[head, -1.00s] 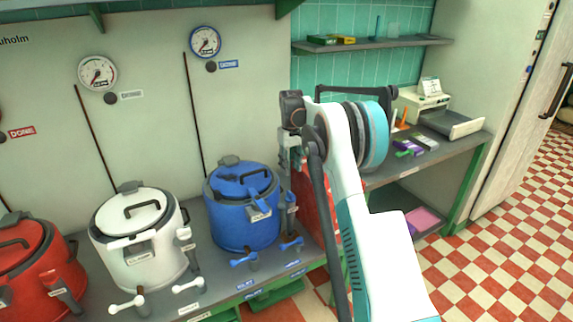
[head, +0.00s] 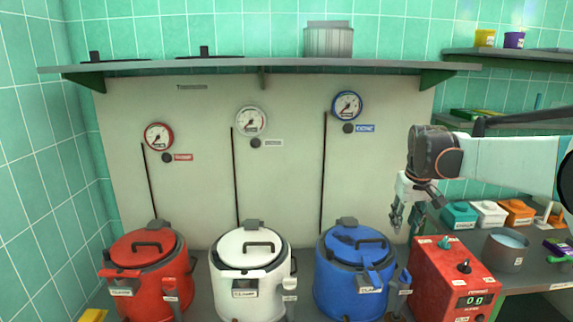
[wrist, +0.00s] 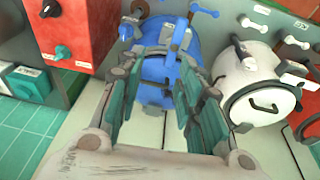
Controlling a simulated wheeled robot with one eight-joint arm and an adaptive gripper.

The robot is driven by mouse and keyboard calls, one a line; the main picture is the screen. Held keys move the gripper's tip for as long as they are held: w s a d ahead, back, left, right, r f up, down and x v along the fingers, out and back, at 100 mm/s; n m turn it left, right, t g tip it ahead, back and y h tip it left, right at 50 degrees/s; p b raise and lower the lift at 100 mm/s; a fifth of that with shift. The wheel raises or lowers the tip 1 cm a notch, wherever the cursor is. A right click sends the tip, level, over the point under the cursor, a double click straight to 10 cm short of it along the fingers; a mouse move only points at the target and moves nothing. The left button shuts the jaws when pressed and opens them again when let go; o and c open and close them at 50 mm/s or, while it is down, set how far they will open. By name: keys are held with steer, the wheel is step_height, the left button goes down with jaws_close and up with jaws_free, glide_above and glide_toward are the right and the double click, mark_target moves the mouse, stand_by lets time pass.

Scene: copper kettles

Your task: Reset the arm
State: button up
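My gripper (head: 396,217) hangs at the end of my arm, which reaches in from the right in the head view. It points down, in front of the wall panel and a little right of and above the blue kettle (head: 352,278). In the wrist view my gripper (wrist: 158,95) has its two fingers apart with nothing held between them. The blue kettle (wrist: 150,45) shows beyond and between the fingers, apart from them as far as I can tell. The white kettle (wrist: 262,90) is to the right there.
A red kettle (head: 146,270) and white kettle (head: 250,275) stand left of the blue one. A red control box (head: 455,280) stands just right, near my gripper. A grey pot (head: 505,250) and coloured containers (head: 488,213) are further right. A shelf (head: 270,66) runs above the gauges.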

steer(key=s+a+r+t, duration=0.15)
steer(key=s+a, duration=0.25)
steer(key=s, duration=0.5)
steer(key=s+a+r+t, duration=0.15)
steer(key=s+a, duration=0.25)
steer(key=s, duration=0.5)
steer(key=s+a+f, duration=0.2)
steer(key=s+f, duration=0.1)
steer(key=s, duration=0.4)
steer(key=s+a+f+t, duration=0.1)
steer(key=s+a+f, duration=0.1)
steer(key=s+f, duration=0.2)
steer(key=s, duration=0.3)
steer(key=shift+s+t, duration=0.15)
steer(key=shift+t, duration=0.15)
